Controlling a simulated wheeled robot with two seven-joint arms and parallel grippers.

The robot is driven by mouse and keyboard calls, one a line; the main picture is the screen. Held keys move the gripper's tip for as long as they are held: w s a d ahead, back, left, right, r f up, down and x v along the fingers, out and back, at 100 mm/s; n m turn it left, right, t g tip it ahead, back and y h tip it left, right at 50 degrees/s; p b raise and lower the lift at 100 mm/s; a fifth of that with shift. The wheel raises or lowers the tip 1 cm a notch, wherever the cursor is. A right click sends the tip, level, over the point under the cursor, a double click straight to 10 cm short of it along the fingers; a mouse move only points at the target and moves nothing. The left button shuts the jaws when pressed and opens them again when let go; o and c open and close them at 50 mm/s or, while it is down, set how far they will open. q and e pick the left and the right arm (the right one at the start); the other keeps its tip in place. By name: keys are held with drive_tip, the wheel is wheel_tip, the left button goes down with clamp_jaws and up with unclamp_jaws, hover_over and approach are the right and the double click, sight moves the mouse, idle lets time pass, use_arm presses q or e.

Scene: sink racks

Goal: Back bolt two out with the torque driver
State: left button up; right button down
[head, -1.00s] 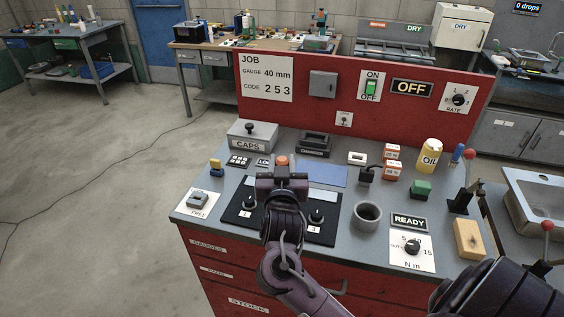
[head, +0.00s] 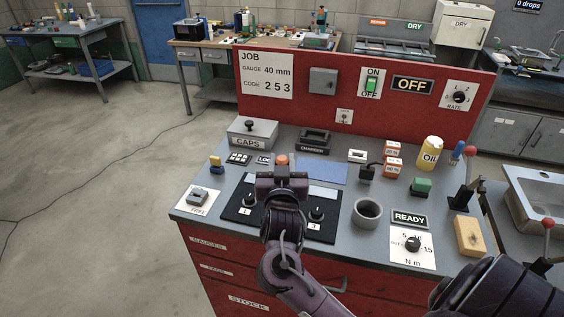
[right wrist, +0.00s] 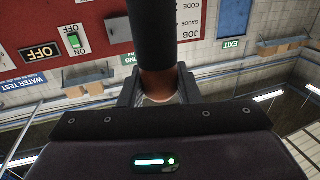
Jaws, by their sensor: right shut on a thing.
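My right gripper (head: 282,182) is over the black plate (head: 234,217) on the bench. In the right wrist view it is shut on the torque driver (right wrist: 152,30), a dark cylinder with a reddish-brown part between the fingers. In the head view an orange round top (head: 281,160) shows just beyond the gripper, probably part of the driver. The plate carries a black knob-like piece (head: 250,199) marked 1 on the left and another (head: 316,214) on the right, its number hard to read. The middle of the plate, bolt two and the driver's tip are hidden by my gripper and arm. My left gripper is out of view.
A grey cup (head: 367,213) and a torque dial (head: 412,244) under a READY sign (head: 409,218) stand right of the plate. A CAPS box (head: 252,132) and charger (head: 314,140) stand behind. A red panel reads OFF (head: 411,86). A blue mat (head: 322,172) looks bare.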

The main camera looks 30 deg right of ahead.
drive_tip(key=shift+f+b, duration=0.5)
drive_tip(key=shift+f, duration=0.3)
idle(0.6)
drive_tip(key=shift+s+f, duration=0.1)
drive_tip(key=shift+f, duration=0.2)
drive_tip(key=shift+s+a+p, duration=0.15)
drive_tip(key=shift+p, duration=0.3)
idle(1.1)
drive_tip(key=shift+r, duration=0.2)
drive_tip(key=shift+w+r+p, duration=0.15)
drive_tip(key=shift+r+p, duration=1.1)
drive_tip(key=shift+r, duration=0.1)
drive_tip(key=shift+w+r+p, duration=0.1)
drive_tip(key=shift+r+p, duration=1.15)
drive_tip(key=shift+r, duration=0.1)
